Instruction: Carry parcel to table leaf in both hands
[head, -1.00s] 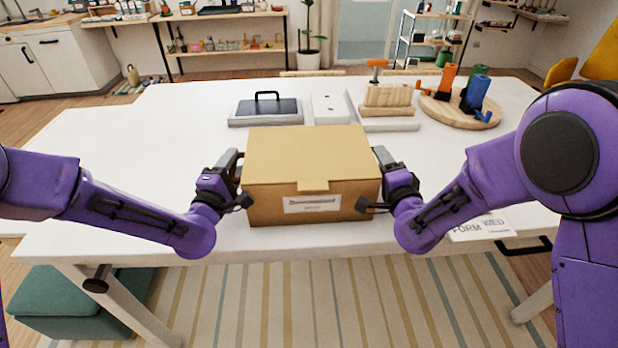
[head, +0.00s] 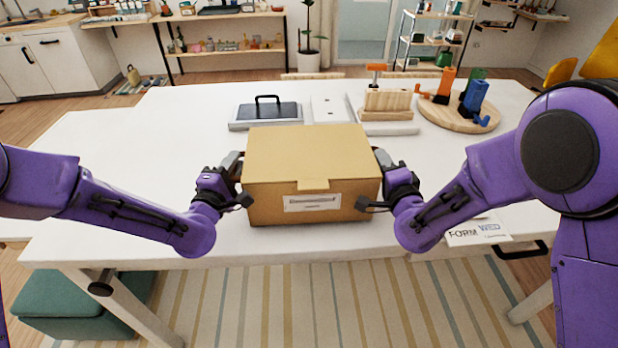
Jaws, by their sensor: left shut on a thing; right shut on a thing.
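The parcel (head: 310,160) is a closed tan cardboard box with a white label on its front face. It is upright and level near the front edge of the white table (head: 130,225); I cannot tell whether its underside touches the top. My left gripper (head: 238,182) is shut on the parcel's left side. My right gripper (head: 376,182) is shut on its right side. The fingertips are partly hidden by the box. At the left, a white surface (head: 60,150) that may be the table leaf adjoins the main top; the top left of the parcel is bare.
Behind the parcel stand a dark flat device with a handle (head: 265,112), a white plate (head: 329,108) and a wooden block holder (head: 388,103). A round wooden board with coloured holders (head: 460,113) is at the back right. A printed card (head: 478,232) lies at the front right. A teal stool (head: 80,308) is below left.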

